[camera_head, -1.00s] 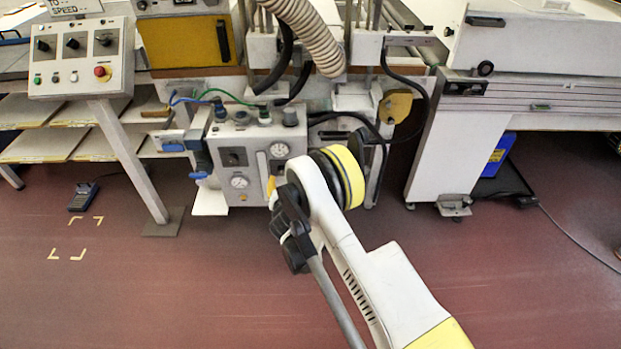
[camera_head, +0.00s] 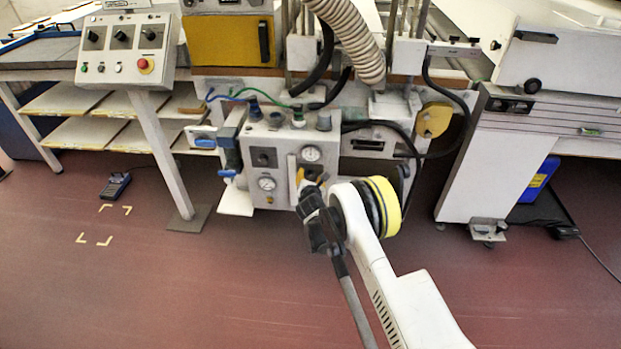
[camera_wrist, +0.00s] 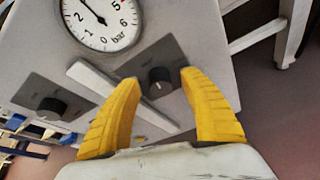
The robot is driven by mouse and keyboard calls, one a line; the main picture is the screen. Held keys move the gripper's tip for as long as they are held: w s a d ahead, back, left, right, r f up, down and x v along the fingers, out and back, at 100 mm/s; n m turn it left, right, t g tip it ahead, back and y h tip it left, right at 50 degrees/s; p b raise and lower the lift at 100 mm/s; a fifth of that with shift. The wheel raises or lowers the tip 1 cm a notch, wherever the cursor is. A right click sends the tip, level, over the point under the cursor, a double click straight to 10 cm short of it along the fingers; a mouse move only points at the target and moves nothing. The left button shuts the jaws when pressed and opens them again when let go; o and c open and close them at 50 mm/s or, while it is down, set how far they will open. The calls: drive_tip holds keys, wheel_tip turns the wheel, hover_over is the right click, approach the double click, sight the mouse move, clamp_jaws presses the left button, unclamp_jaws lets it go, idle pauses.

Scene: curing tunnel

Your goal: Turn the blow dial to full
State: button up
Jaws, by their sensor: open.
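A grey control box (camera_head: 283,142) stands under the machine, with black dials and round gauges on its front. In the wrist view, one black dial (camera_wrist: 158,82) with a pale pointer mark sits on a dark plate between my gripper's yellow fingertips (camera_wrist: 160,77). The fingers are open, one on each side of it; I cannot tell whether they touch it. A second black dial (camera_wrist: 50,106) is at the left. No label naming the blow dial is readable. In the head view, my gripper (camera_head: 302,180) is at the box's front and hides part of it.
A white gauge marked bar (camera_wrist: 103,20) and a pale raised strip (camera_wrist: 110,90) are close to the fingers. Hoses and cables run above the box. A sloped panel with knobs (camera_head: 124,50) is at left. The red floor (camera_head: 200,290) in front is mostly clear.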

clamp_jaws()
drive_tip(key=shift+m+y, duration=0.3)
drive_tip(key=shift+m, duration=0.2)
unclamp_jaws()
drive_tip(key=shift+s, duration=0.15)
drive_tip(key=a+v, duration=0.1)
drive_tip(key=v, duration=0.6)
drive_tip(key=shift+d, duration=0.55)
drive_tip(key=shift+s+r, duration=0.1)
drive_tip(key=shift+s, duration=0.05)
